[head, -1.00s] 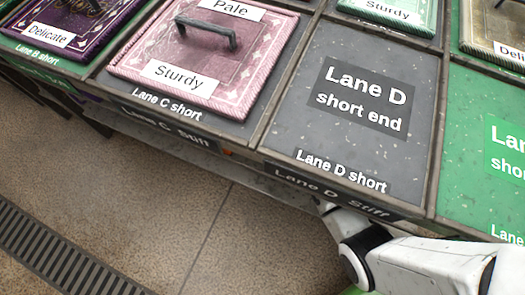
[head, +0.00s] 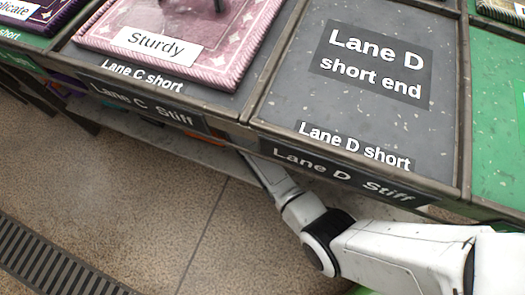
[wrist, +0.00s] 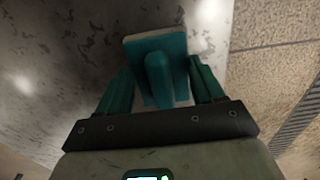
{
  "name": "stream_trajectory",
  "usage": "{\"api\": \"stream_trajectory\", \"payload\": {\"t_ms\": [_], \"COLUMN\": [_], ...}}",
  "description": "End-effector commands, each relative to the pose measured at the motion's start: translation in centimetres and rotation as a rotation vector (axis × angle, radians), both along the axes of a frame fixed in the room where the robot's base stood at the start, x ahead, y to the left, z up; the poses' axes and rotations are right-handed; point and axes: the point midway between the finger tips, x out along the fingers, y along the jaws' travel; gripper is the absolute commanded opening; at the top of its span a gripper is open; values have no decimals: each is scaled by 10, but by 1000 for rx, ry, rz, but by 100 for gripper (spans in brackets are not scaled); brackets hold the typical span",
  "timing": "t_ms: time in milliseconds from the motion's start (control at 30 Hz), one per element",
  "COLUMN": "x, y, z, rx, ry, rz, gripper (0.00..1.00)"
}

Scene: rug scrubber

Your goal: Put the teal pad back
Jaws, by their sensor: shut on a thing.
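The teal pad (wrist: 178,45) is in the wrist view, held by its raised rounded grip between the two dark green fingers of my gripper (wrist: 159,72). My gripper is shut on it. A pale layer shows along the pad's edge. Beyond the pad is a grey mottled surface (wrist: 75,50); I cannot tell whether the pad touches it. In the head view my arm reaches in under the front edge of the bench by Lane D, and the bench hides my gripper and the pad.
The Lane D top (head: 290,95) is bare grey. A pink rug marked Sturdy (head: 215,60) lies on Lane C. A pale low shelf (head: 185,150) runs under the bench's front edge. The tan floor (head: 120,190) is clear, with a dark drain grate (head: 60,265) at the lower left.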

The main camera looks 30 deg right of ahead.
Motion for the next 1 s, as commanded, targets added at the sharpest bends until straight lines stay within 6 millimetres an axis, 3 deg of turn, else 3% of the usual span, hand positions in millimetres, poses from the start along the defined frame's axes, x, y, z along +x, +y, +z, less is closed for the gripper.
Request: {"api": "stream_trajectory", "payload": {"t_ms": [33, 100, 500, 533, 767, 1000], "x": [0, 0, 0, 0, 0, 0], "y": [0, 0, -1, -1, 0, 0], "z": [-13, -18, -20, -19, -19, -18], "rx": [0, 0, -1, 0, 0, -1], "ry": [0, 0, 1, 0, 0, -1], "rz": [-1, 0, 0, 0, 0, 0], "gripper": [28, 28, 28, 70, 92, 93]}}
